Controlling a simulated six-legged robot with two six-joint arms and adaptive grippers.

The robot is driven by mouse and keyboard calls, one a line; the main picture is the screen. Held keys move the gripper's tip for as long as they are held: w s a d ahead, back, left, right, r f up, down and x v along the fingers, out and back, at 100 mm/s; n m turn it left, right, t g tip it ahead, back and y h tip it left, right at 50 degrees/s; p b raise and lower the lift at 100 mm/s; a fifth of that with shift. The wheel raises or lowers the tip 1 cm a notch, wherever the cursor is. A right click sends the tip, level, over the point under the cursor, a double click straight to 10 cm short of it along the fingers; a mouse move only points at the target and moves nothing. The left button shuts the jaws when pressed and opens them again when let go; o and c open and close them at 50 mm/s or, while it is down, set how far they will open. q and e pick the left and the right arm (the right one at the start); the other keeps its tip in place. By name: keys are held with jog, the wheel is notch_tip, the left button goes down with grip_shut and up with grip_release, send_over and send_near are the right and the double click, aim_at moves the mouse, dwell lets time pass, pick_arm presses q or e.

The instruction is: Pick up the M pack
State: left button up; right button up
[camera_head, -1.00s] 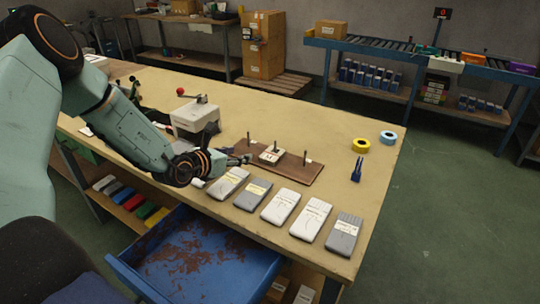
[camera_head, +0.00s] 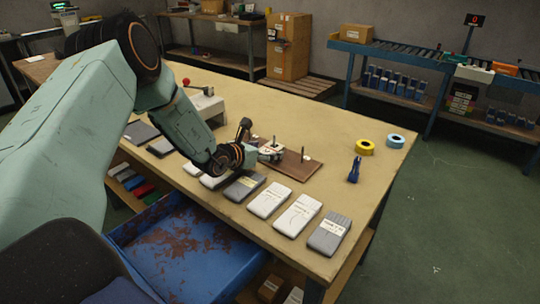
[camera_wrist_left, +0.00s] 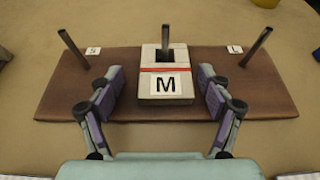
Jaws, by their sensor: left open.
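The M pack (camera_wrist_left: 165,82) is a pale pack with a red band and a white label reading M, in the middle of the left wrist view. It sits on a brown wooden board (camera_wrist_left: 55,96), at the board's middle post. My left gripper (camera_wrist_left: 164,84) is open, with one finger on each side of the pack. A gap shows between each finger and the pack. In the head view my left gripper (camera_head: 268,152) is at the board, and the arm and gripper hide part of the pack. My right gripper is not in view.
The board has another post (camera_wrist_left: 257,46) on the right and one (camera_wrist_left: 73,48) on the left. Several grey and white packs (camera_head: 269,200) lie along the table's front edge. Yellow tape (camera_head: 365,147) and blue tape (camera_head: 396,141) lie to the right. A blue drawer (camera_head: 150,225) stands open below.

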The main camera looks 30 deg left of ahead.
pick_arm(q)
jog(key=shift+w+d, duration=0.2)
jog(key=shift+w, duration=0.05)
jog(key=shift+s+d+r, duration=0.25)
jog(key=shift+d+r, duration=0.1)
jog(key=shift+r, duration=0.1)
jog(key=shift+w+a+f, duration=0.15)
jog(key=shift+a+f, duration=0.25)
jog(key=shift+a, duration=0.1)
jog(key=c, duration=0.3)
jog(key=shift+d+r, duration=0.25)
jog(key=shift+d, duration=0.15)
jog(key=c, duration=0.6)
jog(key=shift+a+f, duration=0.15)
jog(key=shift+a, duration=0.05)
jog(key=c, duration=0.3)
